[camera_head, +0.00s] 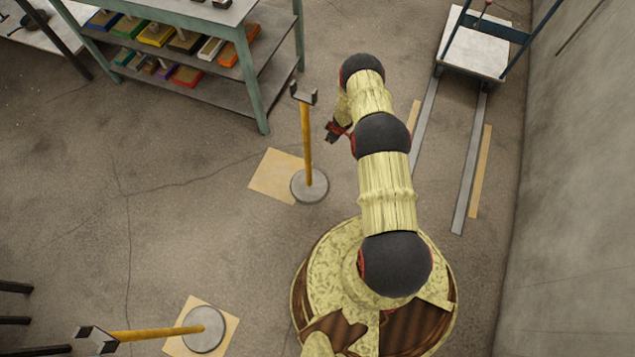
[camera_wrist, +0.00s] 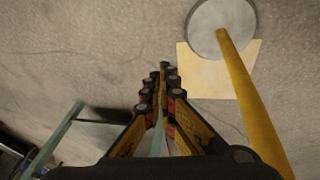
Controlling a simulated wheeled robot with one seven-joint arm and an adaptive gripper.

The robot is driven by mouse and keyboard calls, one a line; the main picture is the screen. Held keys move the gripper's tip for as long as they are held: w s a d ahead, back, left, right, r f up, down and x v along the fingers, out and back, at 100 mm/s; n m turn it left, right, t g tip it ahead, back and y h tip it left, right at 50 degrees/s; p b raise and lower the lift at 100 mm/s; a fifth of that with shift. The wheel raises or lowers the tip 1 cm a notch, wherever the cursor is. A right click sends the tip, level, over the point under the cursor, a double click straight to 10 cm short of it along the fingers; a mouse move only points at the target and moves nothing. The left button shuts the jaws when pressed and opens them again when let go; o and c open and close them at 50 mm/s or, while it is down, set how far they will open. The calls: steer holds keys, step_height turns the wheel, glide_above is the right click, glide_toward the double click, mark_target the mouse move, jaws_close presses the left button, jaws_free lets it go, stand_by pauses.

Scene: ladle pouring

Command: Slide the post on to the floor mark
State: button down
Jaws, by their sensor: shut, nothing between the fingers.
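The post (camera_head: 307,147) is a yellow pole with a forked top and a round grey base. It stands upright. Its base overlaps the right edge of a tan square floor mark (camera_head: 266,181), with part of the base on bare floor. My gripper (camera_head: 332,133) is beside the pole, a little to its right. In the wrist view, my gripper (camera_wrist: 165,72) is shut and empty. There the pole (camera_wrist: 250,93) passes right of the fingers, apart from them in the picture. The base (camera_wrist: 220,27) partly covers the mark (camera_wrist: 212,84).
A second post's base (camera_head: 204,330) sits on another tan square (camera_head: 230,328) at bottom left. A green-framed shelf (camera_head: 249,80) with bins stands at upper left. A cart (camera_head: 475,48) and metal rails (camera_head: 468,165) are at right. Floor left of the mark is clear.

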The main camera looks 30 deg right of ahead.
steer(key=n+y, duration=0.1)
steer(key=y, duration=0.1)
glide_toward(318, 187)
steer(key=f+b, duration=0.1)
steer(key=b, duration=0.1)
steer(key=f+b, duration=0.1)
steer(key=f+g+b, duration=0.1)
steer(key=b, duration=0.1)
steer(key=shift+d+f+b, duration=0.1)
steer(key=shift+d+b, duration=0.2)
steer(key=shift+d, duration=0.05)
steer(key=shift+w+a+r, duration=0.15)
steer(key=shift+w+a, duration=0.25)
steer(key=shift+w, duration=0.15)
steer(key=shift+w+a+r, duration=0.1)
steer(key=shift+w+a, duration=0.25)
steer(key=shift+w, duration=0.25)
steer(key=shift+w+a+r+b, duration=0.1)
steer(key=shift+w+a+b, duration=0.25)
steer(key=shift+w+a, duration=0.15)
